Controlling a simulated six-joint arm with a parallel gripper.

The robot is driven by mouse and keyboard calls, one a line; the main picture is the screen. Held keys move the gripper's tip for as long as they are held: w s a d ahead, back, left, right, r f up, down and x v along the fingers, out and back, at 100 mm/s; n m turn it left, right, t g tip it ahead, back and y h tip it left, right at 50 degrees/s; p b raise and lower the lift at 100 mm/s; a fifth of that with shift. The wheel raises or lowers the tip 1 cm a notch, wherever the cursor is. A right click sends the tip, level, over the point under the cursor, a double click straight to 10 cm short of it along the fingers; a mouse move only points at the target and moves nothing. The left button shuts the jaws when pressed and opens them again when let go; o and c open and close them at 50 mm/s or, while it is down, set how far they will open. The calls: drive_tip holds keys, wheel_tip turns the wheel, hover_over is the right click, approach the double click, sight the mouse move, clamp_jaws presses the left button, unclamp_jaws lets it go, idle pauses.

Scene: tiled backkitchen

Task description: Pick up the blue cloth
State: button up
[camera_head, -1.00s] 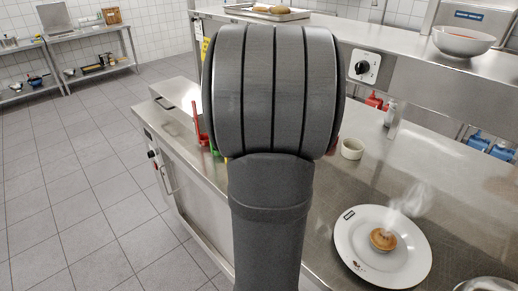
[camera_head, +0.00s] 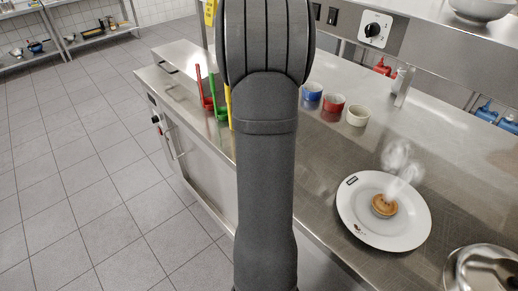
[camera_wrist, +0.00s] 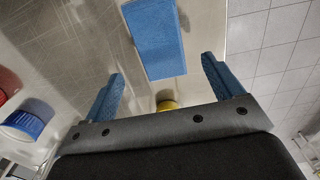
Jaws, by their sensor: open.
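The blue cloth (camera_wrist: 155,38) shows in the wrist view as a flat blue rectangle on the steel counter (camera_wrist: 85,40), near the counter's edge. My gripper (camera_wrist: 163,68) is open, with its two blue fingers spread apart and nothing held between them. The cloth lies ahead of the fingertips, roughly in line with the gap between them. I cannot tell how high the fingers are above the counter. In the head view my arm blocks the middle of the picture, and neither the cloth nor the gripper can be seen there.
A yellow object (camera_wrist: 168,105) shows between the fingers' bases. Blue (camera_head: 312,92), red (camera_head: 332,104) and cream (camera_head: 357,116) cups stand right of my arm. Red (camera_head: 205,98) and green (camera_head: 219,106) handled items stand left. A white plate (camera_head: 355,222) holds a steaming tart.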

drive_tip(key=shift+s+d+f, duration=0.1)
drive_tip(key=shift+s+f, duration=0.05)
drive_tip(key=shift+f, duration=1.2)
drive_tip(key=shift+s+d+f, duration=0.1)
drive_tip(key=shift+s+f, duration=0.05)
drive_tip(key=shift+f, duration=1.2)
drive_tip(key=c, duration=1.1)
drive_tip(key=shift+o, duration=0.2)
drive_tip(key=shift+r, duration=0.1)
drive_tip(key=shift+r, duration=0.5)
wheel_tip(320, 180, up, 3)
drive_tip(key=shift+f, duration=0.1)
drive_tip(key=s+d+r, duration=0.5)
drive_tip(key=d+r, duration=0.2)
drive_tip(key=d, duration=0.3)
drive_tip(key=shift+d, duration=0.15)
drive_tip(key=shift+s, duration=0.1)
